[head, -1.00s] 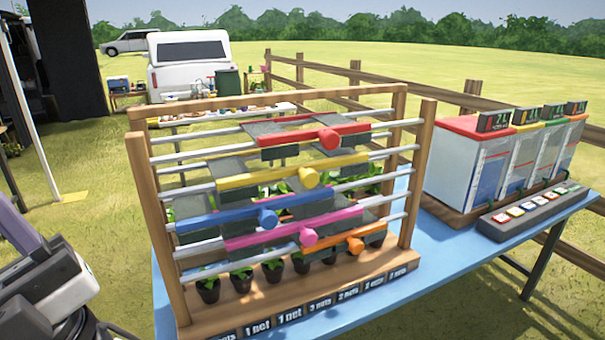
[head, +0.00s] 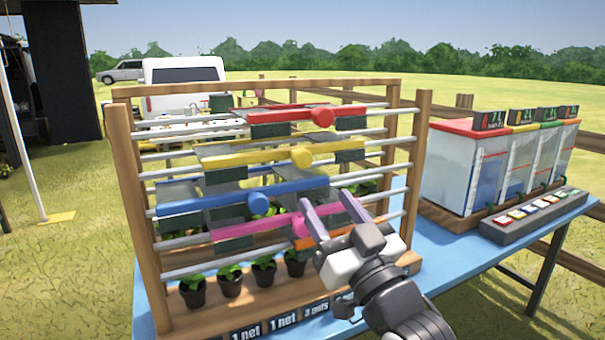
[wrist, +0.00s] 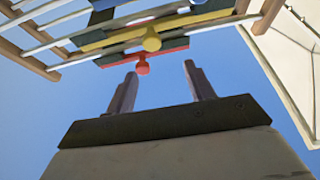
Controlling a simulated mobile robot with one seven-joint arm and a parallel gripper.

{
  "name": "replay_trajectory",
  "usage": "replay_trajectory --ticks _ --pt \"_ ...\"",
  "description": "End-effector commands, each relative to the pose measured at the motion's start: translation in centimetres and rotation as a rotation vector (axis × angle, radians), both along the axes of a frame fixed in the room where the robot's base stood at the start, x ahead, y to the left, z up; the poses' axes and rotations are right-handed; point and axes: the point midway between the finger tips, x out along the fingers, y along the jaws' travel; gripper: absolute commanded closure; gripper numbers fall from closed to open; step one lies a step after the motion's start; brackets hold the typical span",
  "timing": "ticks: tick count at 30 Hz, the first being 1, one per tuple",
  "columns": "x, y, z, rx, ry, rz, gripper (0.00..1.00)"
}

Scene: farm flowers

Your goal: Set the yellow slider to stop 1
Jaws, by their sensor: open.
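The yellow slider (head: 240,157) is a bar with a round yellow knob (head: 302,157) on the second row of a wooden rack. It sits between the red slider (head: 280,114) above and the blue slider (head: 220,201) below. My gripper (head: 328,213) is open and empty in front of the rack's lower right, below and right of the yellow knob. It hides part of the pink slider (head: 262,228) and the orange slider. In the wrist view, the yellow knob (wrist: 151,40) and the red knob (wrist: 142,66) show beyond my open fingers (wrist: 160,82). Stop marks cannot be made out.
The rack's wooden posts (head: 415,160) stand on a blue table (head: 470,245). Several potted seedlings (head: 263,270) line the rack's base, above net-count labels (head: 283,318). White boxes with coloured lids (head: 465,165) and a button strip (head: 530,215) are at right.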

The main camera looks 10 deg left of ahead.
Motion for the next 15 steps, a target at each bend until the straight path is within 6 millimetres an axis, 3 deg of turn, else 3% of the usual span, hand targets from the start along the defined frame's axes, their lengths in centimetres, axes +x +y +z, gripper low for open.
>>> replay_trajectory --ticks 5,15 --pt "0.3 -1.3 -0.8 -0.017 0.035 -0.016 0.46" --pt "4.6 2.0 1.8 -0.018 0.034 -0.012 0.46"
